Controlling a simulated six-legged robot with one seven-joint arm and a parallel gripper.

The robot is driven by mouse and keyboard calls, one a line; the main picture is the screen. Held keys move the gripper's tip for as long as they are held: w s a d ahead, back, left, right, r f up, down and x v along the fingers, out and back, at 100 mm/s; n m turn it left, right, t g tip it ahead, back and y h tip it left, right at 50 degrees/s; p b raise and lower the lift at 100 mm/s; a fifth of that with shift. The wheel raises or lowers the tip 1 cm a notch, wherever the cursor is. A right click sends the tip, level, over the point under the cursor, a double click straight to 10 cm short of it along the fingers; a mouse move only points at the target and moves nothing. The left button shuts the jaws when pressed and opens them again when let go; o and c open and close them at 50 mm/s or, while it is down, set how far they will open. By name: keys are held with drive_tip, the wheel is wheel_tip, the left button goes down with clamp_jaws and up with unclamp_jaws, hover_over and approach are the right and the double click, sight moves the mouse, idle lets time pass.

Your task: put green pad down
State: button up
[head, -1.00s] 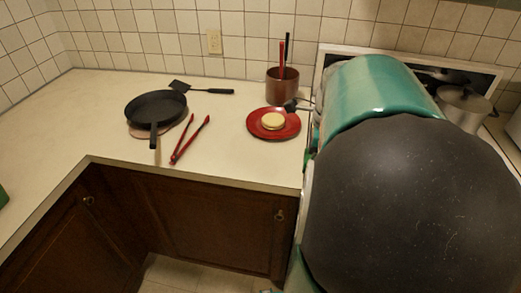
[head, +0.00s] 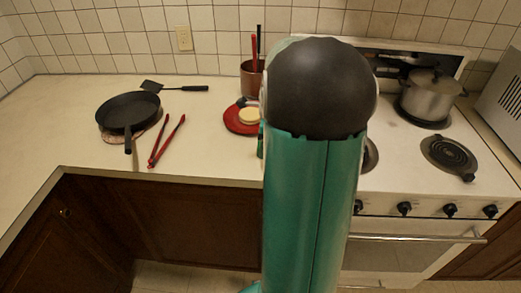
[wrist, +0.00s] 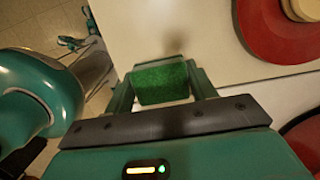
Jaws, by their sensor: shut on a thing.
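The green pad (wrist: 161,83) is a small textured green block held between the two fingers of my gripper (wrist: 162,88) in the wrist view. My gripper is shut on it. The pale counter (wrist: 180,30) lies beneath and beyond the pad, close to the counter's front edge. I cannot tell whether the pad touches the counter. In the head view my arm hides the gripper and most of what is around it; only a sliver of green shows beside the arm.
A red plate (head: 237,122) with a round tan item (head: 249,116) sits right of the red tongs (head: 166,141). A black pan (head: 128,111), a spatula (head: 175,87) and a brown pot (head: 249,80) stand on the counter. The stove (head: 400,165) holds a steel pot (head: 430,95). The counter's middle is clear.

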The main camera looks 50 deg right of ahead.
drive_tip(key=shift+w+d+f, duration=0.1)
drive_tip(key=shift+w+f, duration=0.3)
drive_tip(key=shift+f, duration=0.1)
drive_tip(key=shift+w+f, duration=0.15)
drive_tip(key=shift+f, duration=1.6)
drive_tip(key=o, duration=1)
drive_tip(key=shift+d, duration=0.1)
drive_tip(key=r, duration=0.4)
drive_tip(key=s+r, duration=0.1)
drive_tip(key=r, duration=0.3)
drive_tip(key=d+r, duration=0.1)
drive_tip(key=r, duration=0.3)
drive_tip(key=shift+s+r, duration=0.1)
drive_tip(key=shift+s, duration=0.1)
drive_tip(key=w+a+r+n+h, duration=0.1)
drive_tip(key=a+r+n, duration=0.3)
drive_tip(key=a+n, duration=0.6)
drive_tip(key=s+a+n+t, duration=0.1)
drive_tip(key=s+a+n, duration=0.2)
drive_tip(key=a+n, duration=0.3)
drive_tip(key=s+a+n+t, duration=0.1)
drive_tip(key=s+a+n, duration=0.2)
drive_tip(key=a+n, duration=0.3)
drive_tip(key=s+a+n+t, duration=0.2)
drive_tip(key=s+a+n, duration=0.2)
drive_tip(key=a, duration=0.7)
drive_tip(key=shift+a+n, duration=0.4)
drive_tip(key=shift+n, duration=0.7)
